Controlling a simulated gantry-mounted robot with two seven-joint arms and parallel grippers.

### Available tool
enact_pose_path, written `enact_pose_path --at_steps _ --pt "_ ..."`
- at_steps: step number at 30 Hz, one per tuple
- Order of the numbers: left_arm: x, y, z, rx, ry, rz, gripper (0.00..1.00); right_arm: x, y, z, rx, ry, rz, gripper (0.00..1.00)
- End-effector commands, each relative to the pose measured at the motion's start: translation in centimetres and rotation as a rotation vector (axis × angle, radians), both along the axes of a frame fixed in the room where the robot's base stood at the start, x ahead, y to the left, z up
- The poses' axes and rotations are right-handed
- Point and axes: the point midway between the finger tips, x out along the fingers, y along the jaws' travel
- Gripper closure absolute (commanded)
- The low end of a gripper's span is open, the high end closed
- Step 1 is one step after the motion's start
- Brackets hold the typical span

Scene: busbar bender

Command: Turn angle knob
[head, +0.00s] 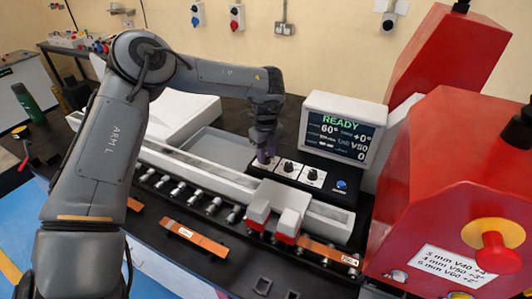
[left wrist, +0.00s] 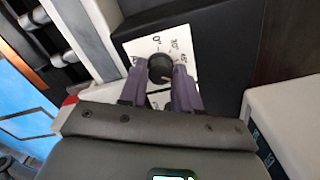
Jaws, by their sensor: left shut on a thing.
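The angle knob (left wrist: 160,67) is a round black knob on a white dial plate (left wrist: 182,35) with angle marks, seen in the left wrist view. My left gripper (left wrist: 160,82) has its two purple fingers closed on either side of it. In the head view my left gripper (head: 264,158) points down onto the leftmost dial of the black control panel (head: 322,197), and its fingers largely hide that knob. The display (head: 341,133) above the panel reads READY, 60°, +0° and V50. My right gripper is not in view.
Two more knobs (head: 289,166) (head: 312,175) and a blue button (head: 341,184) sit right of the held knob. Red machine housings (head: 455,150) stand at the right, one with a red emergency button (head: 497,254). Copper bars (head: 193,240) lie in front on the dark bench.

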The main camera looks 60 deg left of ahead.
Motion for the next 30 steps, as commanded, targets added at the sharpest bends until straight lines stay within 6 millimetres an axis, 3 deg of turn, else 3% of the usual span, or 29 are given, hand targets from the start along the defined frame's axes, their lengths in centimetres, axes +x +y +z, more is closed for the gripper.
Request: enact_pose_path --at_steps 18,19,21,24,30 --pt "0.04 -0.06 0.11 -0.001 -0.001 -0.051 0.98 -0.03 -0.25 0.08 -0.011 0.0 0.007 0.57" --pt "0.04 -0.06 0.11 -0.001 -0.001 -0.051 0.65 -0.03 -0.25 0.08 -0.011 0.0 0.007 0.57" --pt "0.05 -0.06 0.11 -0.001 -0.001 -0.051 0.54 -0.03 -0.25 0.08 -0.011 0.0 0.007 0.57" --pt "0.04 -0.05 0.09 -0.001 -0.001 -0.051 0.43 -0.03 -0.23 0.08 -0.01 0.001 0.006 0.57" --pt "0.01 -0.03 0.04 0.0 0.0 -0.05 0.43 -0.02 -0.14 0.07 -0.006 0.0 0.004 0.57"
